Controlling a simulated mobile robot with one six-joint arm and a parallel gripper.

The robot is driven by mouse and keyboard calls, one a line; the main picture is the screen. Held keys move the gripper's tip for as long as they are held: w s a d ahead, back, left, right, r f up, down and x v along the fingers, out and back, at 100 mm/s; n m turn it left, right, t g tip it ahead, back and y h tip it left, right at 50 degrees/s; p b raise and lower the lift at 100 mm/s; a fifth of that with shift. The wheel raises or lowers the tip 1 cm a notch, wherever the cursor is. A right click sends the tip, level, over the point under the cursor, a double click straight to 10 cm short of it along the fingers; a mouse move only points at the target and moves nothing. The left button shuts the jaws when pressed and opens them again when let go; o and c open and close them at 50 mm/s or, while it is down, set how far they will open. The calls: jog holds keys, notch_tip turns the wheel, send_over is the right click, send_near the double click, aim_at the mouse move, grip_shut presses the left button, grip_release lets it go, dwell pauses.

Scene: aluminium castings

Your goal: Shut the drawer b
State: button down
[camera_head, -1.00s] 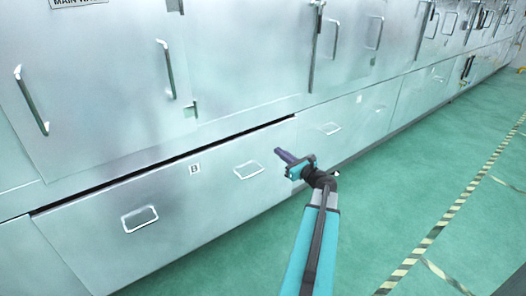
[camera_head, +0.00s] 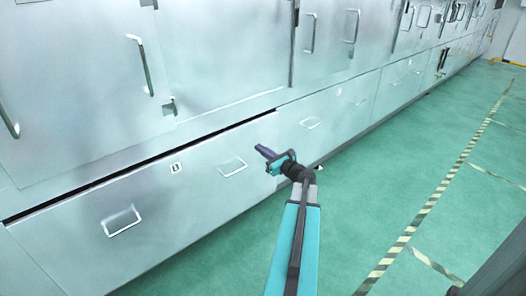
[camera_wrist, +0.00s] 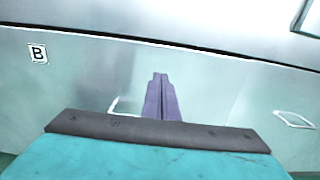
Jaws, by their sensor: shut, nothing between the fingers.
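Drawer b (camera_head: 160,200) is a wide metal drawer front in the lower row, marked with a small B label (camera_head: 176,168). It has two wire handles, a left one (camera_head: 123,221) and a right one (camera_head: 233,167). A dark gap runs along its top edge, so it stands a little out. My gripper (camera_head: 259,149) is shut and empty, near the drawer's right end, to the right of the right handle. In the wrist view the purple fingers (camera_wrist: 161,98) are together in front of the drawer face, and the B label (camera_wrist: 38,53) shows at left. I cannot tell if they touch it.
Tall cabinet doors with bar handles (camera_head: 141,66) stand above the drawer. Another closed front with a handle (camera_head: 310,122) continues to the right. The green floor (camera_head: 380,180) is clear, with a striped line (camera_head: 430,200) at right.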

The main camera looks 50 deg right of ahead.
aim_at(240, 135)
jog(key=x, duration=1.1)
jog(key=shift+w+d+b, duration=0.15)
jog(key=shift+w+b, duration=0.05)
jog(key=shift+b, duration=0.15)
jog(key=shift+d, duration=0.1)
